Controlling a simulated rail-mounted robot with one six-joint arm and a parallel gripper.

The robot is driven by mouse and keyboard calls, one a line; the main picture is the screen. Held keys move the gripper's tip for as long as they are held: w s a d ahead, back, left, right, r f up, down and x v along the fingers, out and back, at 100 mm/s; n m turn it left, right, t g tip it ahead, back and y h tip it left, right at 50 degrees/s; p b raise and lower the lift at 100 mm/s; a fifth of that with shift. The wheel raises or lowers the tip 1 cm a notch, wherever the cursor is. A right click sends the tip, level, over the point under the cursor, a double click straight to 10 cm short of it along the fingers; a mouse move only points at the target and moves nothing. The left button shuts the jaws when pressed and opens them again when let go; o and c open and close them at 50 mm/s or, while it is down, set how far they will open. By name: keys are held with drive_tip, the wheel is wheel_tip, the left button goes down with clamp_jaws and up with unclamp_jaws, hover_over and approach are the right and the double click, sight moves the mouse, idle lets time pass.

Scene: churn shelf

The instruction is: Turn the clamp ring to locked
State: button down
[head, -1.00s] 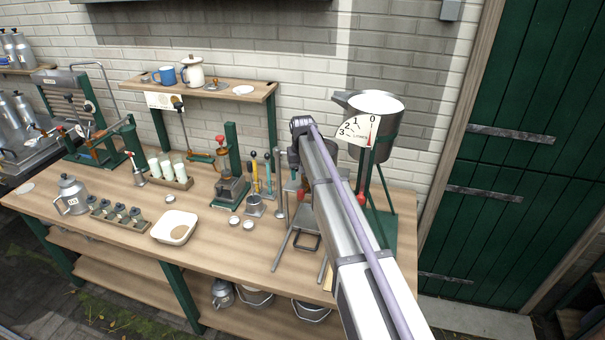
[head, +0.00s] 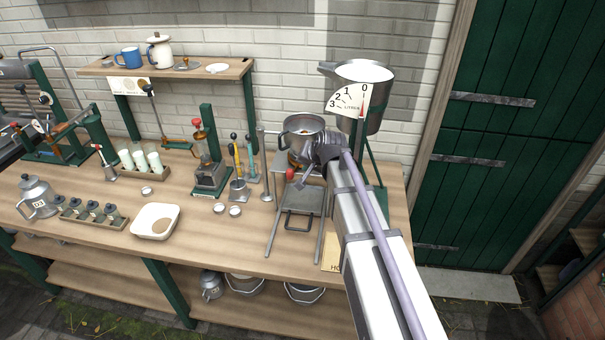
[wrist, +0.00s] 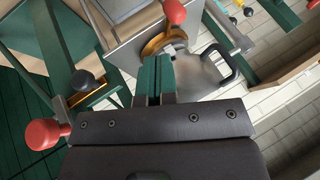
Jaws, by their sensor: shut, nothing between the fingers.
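The clamp ring (wrist: 160,42) is a brass-coloured band around the metal pot (wrist: 200,75) in the wrist view. A red knob (wrist: 174,11) stands out beside it. In the head view the pot (head: 303,135) sits on a grey stand, and the red knob (head: 291,174) shows low at its front. My arm hides much of the ring there. My gripper (wrist: 156,62) is shut and empty, its green fingertips close to the ring and pot; I cannot tell whether they touch. I cannot read any lock mark.
A measuring hopper (head: 360,95) on a green frame stands behind my arm; its red knob (wrist: 42,133) is near my wrist. A tall metal post (head: 265,165) is left of the stand. A white tray (head: 156,220) lies on the bench, with clear wood before it.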

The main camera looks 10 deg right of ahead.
sight(290, 173)
drive_tip(key=b+x, duration=0.8)
drive_tip(key=x, duration=0.1)
drive_tip(key=shift+w+f, duration=0.25)
drive_tip(key=shift+f, duration=0.1)
drive_tip(key=shift+a, duration=0.15)
drive_tip(key=shift+w+a, duration=0.3)
drive_tip(key=shift+a, duration=0.35)
drive_tip(key=shift+w+a, duration=0.35)
drive_tip(key=shift+a, duration=0.3)
